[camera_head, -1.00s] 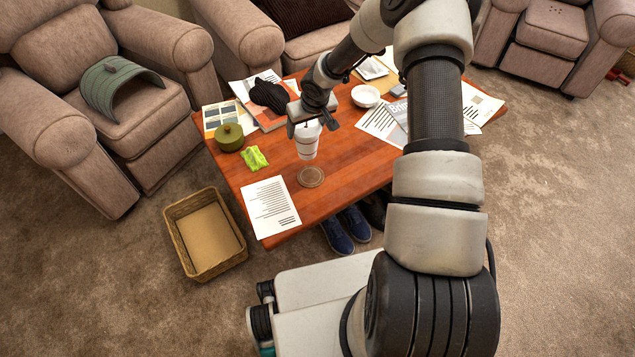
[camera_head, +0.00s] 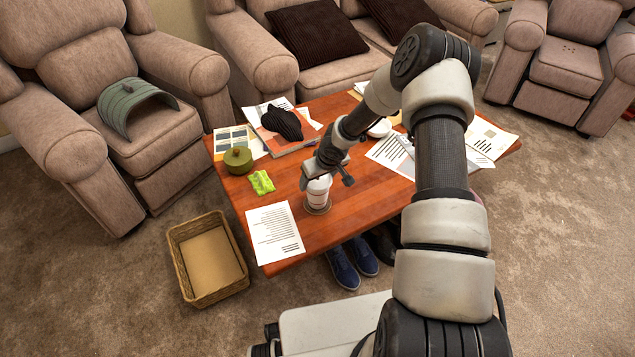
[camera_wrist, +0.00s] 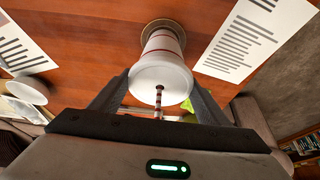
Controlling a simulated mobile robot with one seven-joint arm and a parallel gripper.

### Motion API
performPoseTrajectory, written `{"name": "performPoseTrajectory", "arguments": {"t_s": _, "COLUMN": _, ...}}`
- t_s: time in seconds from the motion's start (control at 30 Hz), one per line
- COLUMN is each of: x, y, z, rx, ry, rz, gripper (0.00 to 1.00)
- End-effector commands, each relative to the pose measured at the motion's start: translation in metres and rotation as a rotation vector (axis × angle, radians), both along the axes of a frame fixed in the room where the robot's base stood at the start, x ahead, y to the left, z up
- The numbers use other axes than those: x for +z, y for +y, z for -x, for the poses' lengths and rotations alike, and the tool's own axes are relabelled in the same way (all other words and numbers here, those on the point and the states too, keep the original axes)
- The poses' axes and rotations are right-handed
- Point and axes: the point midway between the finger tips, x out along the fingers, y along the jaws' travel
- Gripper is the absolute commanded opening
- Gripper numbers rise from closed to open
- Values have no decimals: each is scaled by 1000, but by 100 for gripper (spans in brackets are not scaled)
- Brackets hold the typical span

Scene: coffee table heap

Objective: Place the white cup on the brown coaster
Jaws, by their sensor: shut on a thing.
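The white cup (camera_head: 319,190) is upright between the fingers of my gripper (camera_head: 326,180), which is shut on it. In the wrist view the cup (camera_wrist: 163,68) shows red stripes and a red-and-white straw, with a finger of my gripper (camera_wrist: 160,98) on each side. The brown coaster (camera_head: 317,210) lies on the table, directly under the cup and partly hidden by it. It also shows in the wrist view (camera_wrist: 164,25) as a round rim around the cup's base. I cannot tell whether the base touches it.
A printed sheet (camera_head: 274,233) and green crumpled item (camera_head: 261,182) lie left of the coaster on the wooden table (camera_head: 362,195). A green pot (camera_head: 238,161) stands behind them. More papers (camera_head: 388,153) lie right. A wicker basket (camera_head: 208,258) is on the floor.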

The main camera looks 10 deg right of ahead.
Motion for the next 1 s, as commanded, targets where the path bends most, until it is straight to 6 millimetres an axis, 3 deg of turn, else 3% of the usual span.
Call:
{"name": "performPoseTrajectory", "arguments": {"t_s": 0.37, "x": -6, "y": 0, "z": -1, "rx": 0, "ry": -2, "rz": -1, "gripper": 34}}
{"name": "performPoseTrajectory", "arguments": {"t_s": 0.4, "x": -5, "y": 0, "z": -1, "rx": 0, "ry": -1, "rz": 0, "gripper": 73}}
{"name": "performPoseTrajectory", "arguments": {"t_s": 0.5, "x": -4, "y": 0, "z": -1, "rx": 0, "ry": -1, "rz": 0, "gripper": 88}}
{"name": "performPoseTrajectory", "arguments": {"t_s": 0.83, "x": -1, "y": 0, "z": -1, "rx": 0, "ry": -1, "rz": 0, "gripper": 88}}
{"name": "performPoseTrajectory", "arguments": {"t_s": 1.0, "x": 19, "y": -3, "z": 5, "rx": 1, "ry": -4, "rz": 2, "gripper": 88}}
